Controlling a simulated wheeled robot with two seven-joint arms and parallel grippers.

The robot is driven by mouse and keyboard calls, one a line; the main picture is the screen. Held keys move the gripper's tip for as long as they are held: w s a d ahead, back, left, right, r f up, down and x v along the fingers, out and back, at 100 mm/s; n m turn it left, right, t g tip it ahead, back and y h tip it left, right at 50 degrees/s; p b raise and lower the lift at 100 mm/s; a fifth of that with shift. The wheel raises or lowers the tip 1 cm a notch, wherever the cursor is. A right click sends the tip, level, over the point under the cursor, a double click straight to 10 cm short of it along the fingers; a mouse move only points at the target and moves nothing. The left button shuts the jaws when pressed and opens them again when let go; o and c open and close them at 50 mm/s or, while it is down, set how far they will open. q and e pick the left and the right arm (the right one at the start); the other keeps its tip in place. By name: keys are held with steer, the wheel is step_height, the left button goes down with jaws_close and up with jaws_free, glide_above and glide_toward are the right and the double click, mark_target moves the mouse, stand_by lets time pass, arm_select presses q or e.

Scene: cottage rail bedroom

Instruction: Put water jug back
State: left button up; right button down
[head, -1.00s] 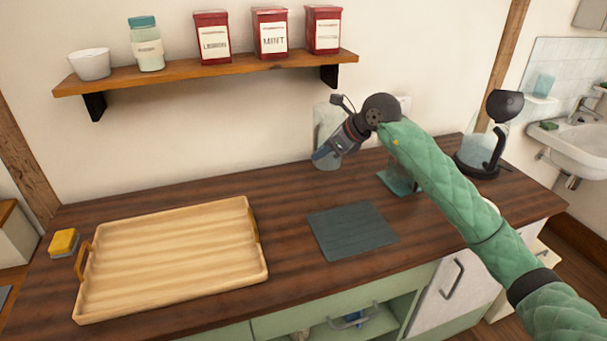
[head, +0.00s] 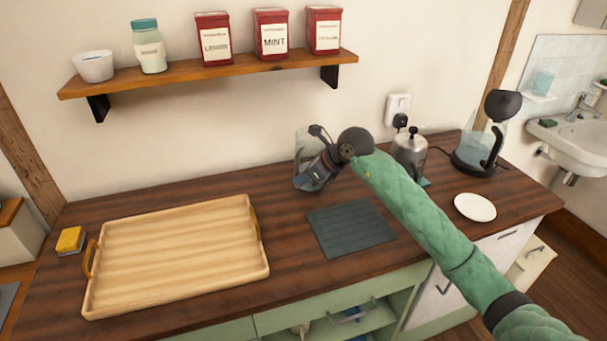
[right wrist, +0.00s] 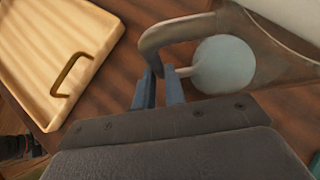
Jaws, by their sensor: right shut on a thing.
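The water jug (head: 301,146) is clear glass and stands upright near the back wall, left of my right arm in the head view. My right gripper (head: 311,180) is in front of it and hides much of it. In the right wrist view the fingers (right wrist: 164,88) are shut on the jug's handle (right wrist: 150,50); the jug's body (right wrist: 262,45) is to the right. Whether its base touches the counter is hard to tell. My left gripper is not in view.
A wooden tray (head: 175,255) lies at left on the counter, beside a yellow sponge (head: 70,240). A dark mat (head: 350,228) lies in front of the jug. A shelf (head: 220,73) hangs above.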

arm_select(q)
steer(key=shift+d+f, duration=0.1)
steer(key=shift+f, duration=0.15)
arm_select(e)
steer(key=c, duration=1.5)
jaws_free()
steer(key=shift+o, duration=0.2)
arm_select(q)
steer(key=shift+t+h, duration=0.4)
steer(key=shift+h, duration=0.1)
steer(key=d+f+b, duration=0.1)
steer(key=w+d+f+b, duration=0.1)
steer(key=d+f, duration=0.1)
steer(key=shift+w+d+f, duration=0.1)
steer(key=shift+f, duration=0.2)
arm_select(e)
steer(key=v, duration=1.2)
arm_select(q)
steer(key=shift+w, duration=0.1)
